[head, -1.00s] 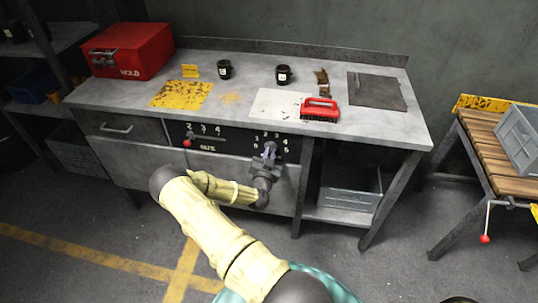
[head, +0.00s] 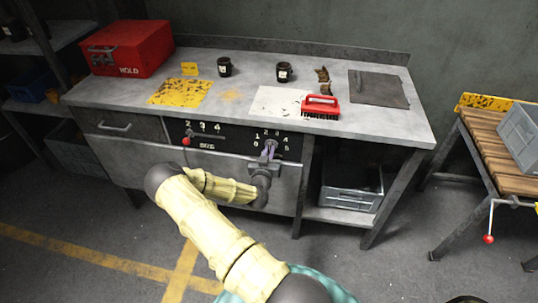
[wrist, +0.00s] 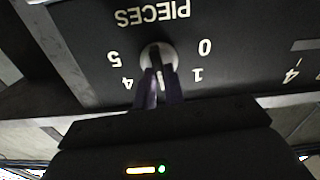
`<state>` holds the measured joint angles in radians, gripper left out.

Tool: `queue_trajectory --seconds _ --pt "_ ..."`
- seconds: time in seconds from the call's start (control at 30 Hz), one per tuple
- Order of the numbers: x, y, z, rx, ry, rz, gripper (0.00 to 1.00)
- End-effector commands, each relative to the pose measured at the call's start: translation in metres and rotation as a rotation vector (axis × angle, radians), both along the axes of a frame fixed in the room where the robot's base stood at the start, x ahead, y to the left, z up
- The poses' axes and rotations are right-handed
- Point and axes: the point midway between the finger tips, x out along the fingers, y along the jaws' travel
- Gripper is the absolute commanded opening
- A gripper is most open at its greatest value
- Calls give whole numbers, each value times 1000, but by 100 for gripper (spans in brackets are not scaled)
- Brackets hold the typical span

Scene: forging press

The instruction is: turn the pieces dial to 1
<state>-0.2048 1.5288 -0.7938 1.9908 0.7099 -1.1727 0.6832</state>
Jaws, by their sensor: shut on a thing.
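The pieces dial (wrist: 157,53) is a round pale metal knob on a dark panel. In the wrist view its PIECES label is upside down. There 0 and 1 show to its right and 4 and 5 to its left; the numbers between are hidden behind my gripper. My gripper (wrist: 160,92) is shut on the dial, one purple finger on each side. A light strip between the fingers points down and slightly right in that view; the number it meets is hidden. In the head view my gripper (head: 269,150) covers most of the dial.
A grey crate (head: 350,197) sits on the lower shelf.

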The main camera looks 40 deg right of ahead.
Motion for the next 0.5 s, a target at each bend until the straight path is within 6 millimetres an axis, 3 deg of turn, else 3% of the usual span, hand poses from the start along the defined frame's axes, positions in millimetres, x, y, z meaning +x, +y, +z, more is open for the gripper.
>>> queue_trajectory --seconds 0.5 --pt "2 2 -4 -319 376 2 0"
